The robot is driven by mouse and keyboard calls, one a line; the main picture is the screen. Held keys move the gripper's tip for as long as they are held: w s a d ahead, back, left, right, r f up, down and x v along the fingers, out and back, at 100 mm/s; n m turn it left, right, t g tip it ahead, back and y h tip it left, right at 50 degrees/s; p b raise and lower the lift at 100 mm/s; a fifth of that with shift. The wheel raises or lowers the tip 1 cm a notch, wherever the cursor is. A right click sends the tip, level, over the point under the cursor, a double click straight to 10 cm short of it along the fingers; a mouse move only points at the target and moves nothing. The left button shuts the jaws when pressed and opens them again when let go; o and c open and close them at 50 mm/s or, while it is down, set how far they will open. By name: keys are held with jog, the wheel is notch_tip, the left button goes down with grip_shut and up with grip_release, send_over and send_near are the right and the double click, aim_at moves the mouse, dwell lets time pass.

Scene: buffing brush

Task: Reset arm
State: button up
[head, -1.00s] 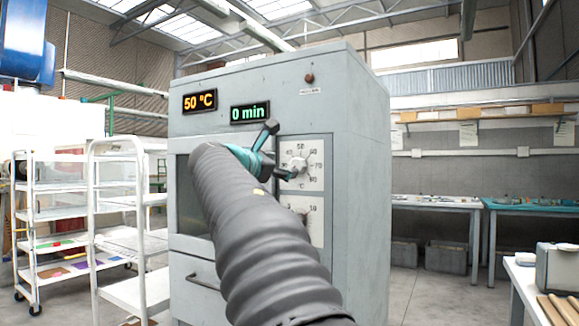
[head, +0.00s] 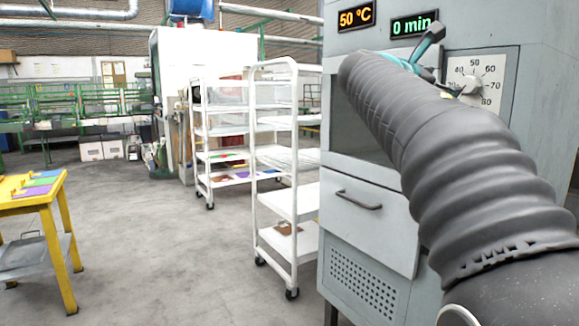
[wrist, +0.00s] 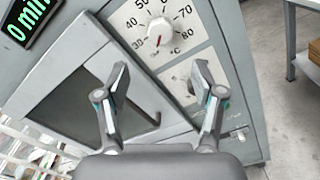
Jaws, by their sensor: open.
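My arm, in a grey ribbed sleeve, reaches across the front of a grey oven cabinet (head: 370,215) in the head view. My gripper (wrist: 160,85) is open and empty in the wrist view, its two fingers spread before the cabinet front. The white temperature knob (wrist: 160,31) stands beyond the fingertips, apart from them, with its red mark toward the 30 side. A second dial is partly hidden behind the right finger. In the head view the temperature knob (head: 470,83) shows just right of the gripper. The displays read 50 °C (head: 356,17) and 0 min (head: 414,24).
A white shelf trolley (head: 262,190) stands close left of the cabinet, with another trolley (head: 200,140) behind it. A yellow table (head: 30,205) with coloured pieces is at the far left. The grey floor (head: 150,240) between them is clear.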

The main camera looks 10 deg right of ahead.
notch_tip(320, 180, down, 12)
jog(key=w+a+m+y, duration=0.2)
jog(key=w+m+y, duration=0.1)
jog(key=m+y, duration=0.15)
jog(key=s+a+f+m+y, duration=0.2)
jog(key=a+f+m, duration=0.1)
jog(key=f, duration=0.4)
jog(key=s+a+f+m+y, duration=0.2)
jog(key=s+a+f, duration=0.1)
jog(key=f, duration=0.4)
jog(key=s+a+f+m+y, duration=0.3)
jog(key=s+a+f, duration=0.5)
jog(key=s, duration=0.3)
jog(key=s+a+f+m+g+y, duration=0.1)
jog(key=s+a+f+m+y, duration=0.2)
jog(key=s+a+f, duration=0.6)
jog(key=shift+s+a+f+m+y, duration=0.15)
jog(key=shift+s+f+m+y, duration=0.2)
jog(key=shift+s+f+y, duration=1.1)
jog(key=shift+s+r+h, duration=0.25)
jog(key=shift+h, duration=0.15)
